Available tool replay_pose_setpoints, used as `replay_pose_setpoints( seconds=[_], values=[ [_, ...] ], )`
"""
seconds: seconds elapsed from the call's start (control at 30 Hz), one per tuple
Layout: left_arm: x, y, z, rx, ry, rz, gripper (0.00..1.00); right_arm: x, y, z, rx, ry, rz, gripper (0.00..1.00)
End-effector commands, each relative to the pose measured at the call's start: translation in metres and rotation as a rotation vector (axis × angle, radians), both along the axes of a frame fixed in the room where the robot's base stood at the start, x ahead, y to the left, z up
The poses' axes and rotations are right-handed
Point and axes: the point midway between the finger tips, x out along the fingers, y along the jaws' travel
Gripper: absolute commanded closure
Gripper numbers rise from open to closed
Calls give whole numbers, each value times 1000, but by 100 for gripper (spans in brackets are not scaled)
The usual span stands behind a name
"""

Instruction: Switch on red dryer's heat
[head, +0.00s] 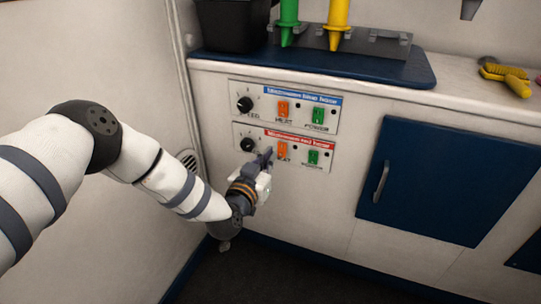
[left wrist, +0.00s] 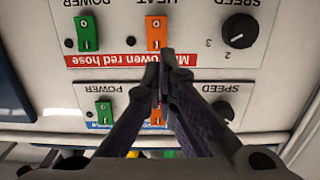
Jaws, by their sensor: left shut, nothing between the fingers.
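The red-labelled dryer panel (head: 240,131) is the lower of two panels on the white cabinet front. It has a black speed knob (head: 247,145), an orange heat switch (head: 283,151) and a green power switch (head: 314,157). My left gripper (head: 267,156) is shut and empty, its tips just left of the heat switch in the head view. The left wrist view shows the panel upside down, with the fingertips (left wrist: 160,58) over the red label, just below the orange switch (left wrist: 156,35) in the picture. I cannot tell whether they touch the panel. My right gripper is out of view.
The blue-labelled panel (head: 262,90), with similar controls, is directly above. A blue cabinet door (head: 430,180) with a handle is to the right. Green (head: 288,15) and yellow (head: 338,18) nozzles stand on the counter. A wall (head: 100,60) is close on the left.

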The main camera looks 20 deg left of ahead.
Motion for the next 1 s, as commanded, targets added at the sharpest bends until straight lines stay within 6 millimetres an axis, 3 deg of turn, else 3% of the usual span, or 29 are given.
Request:
replay_pose_setpoints(
  seconds=[0.2, 0.4, 1.0],
  values=[
    [-55, 2, 7, -1, 6, -2, 100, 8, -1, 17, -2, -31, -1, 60],
    [-84, 3, 6, 0, 7, -1, 100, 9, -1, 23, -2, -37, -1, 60],
    [-95, 2, 0, -2, 25, -7, 100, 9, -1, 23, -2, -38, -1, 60]
  ],
)
